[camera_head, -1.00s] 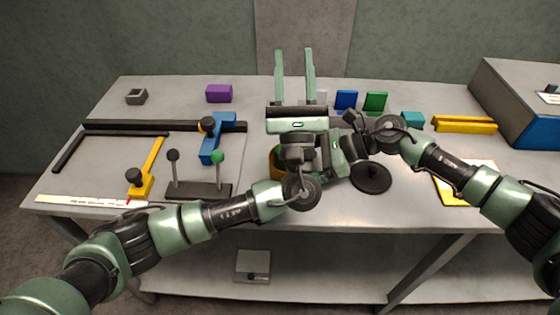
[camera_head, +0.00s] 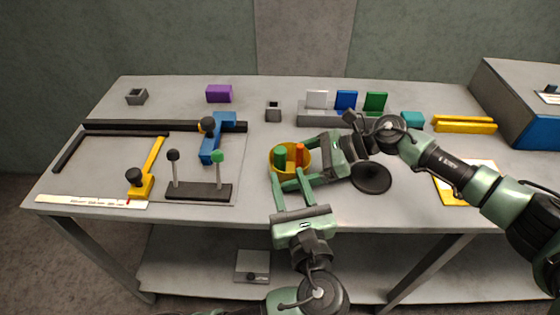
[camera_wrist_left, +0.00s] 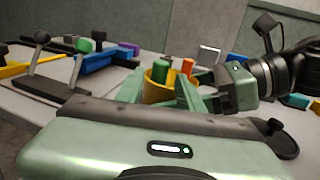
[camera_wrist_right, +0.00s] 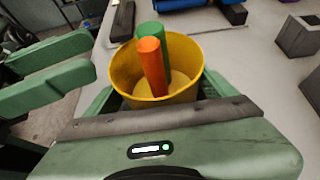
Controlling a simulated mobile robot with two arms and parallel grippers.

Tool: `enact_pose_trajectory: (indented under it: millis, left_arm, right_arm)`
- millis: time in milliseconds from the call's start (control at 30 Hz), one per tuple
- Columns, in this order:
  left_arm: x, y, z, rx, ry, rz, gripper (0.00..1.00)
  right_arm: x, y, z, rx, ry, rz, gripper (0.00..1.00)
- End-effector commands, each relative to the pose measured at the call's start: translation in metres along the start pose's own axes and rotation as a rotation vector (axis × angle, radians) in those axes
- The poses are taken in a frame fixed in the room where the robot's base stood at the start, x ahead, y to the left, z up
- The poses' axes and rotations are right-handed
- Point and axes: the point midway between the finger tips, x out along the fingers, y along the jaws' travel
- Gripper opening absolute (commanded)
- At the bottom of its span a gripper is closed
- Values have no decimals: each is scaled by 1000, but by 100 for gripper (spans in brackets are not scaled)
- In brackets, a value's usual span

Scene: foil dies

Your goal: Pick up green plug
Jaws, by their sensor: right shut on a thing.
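The green plug (camera_head: 280,157) stands upright in the yellow cup (camera_head: 275,168), beside an orange plug (camera_head: 299,153). The right wrist view shows the green plug (camera_wrist_right: 150,30) behind the orange plug (camera_wrist_right: 153,65), both leaning on the cup's far side. My right gripper (camera_head: 312,158) is shut on the yellow cup from the right. My left gripper (camera_head: 289,178) is open and empty at the cup's near side, its fingers pointing at the cup. The left wrist view also shows the green plug (camera_wrist_left: 160,70), between and beyond the left fingers.
A grey rack (camera_head: 318,117) behind the cup holds white, blue and green plates. A small grey block (camera_head: 273,111) stands behind the cup. A dark stand with two knobbed posts (camera_head: 199,191) is to the left. A black disc (camera_head: 371,178) lies at right. The table front is clear.

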Motion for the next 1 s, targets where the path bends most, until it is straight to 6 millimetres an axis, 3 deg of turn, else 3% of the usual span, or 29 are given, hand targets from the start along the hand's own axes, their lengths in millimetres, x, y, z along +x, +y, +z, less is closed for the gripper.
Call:
enact_pose_trajectory:
  millis: [267, 533, 833, 867, 1000]
  left_arm:
    - [24, -1, 0, 0, -3, 0, 37]
    - [63, -2, -2, 2, -3, 1, 37]
    - [69, -2, -2, -1, -1, -1, 37]
    - [69, -2, -2, -1, -1, -1, 34]
    - [68, -2, -2, 0, -1, -1, 0]
  right_arm:
    - [0, 0, -1, 1, 1, -1, 64]
    - [0, 0, -1, 1, 1, -1, 64]
    - [0, 0, -1, 1, 1, -1, 64]
    - [0, 0, -1, 1, 1, -1, 64]
    - [0, 0, -1, 1, 1, -1, 64]
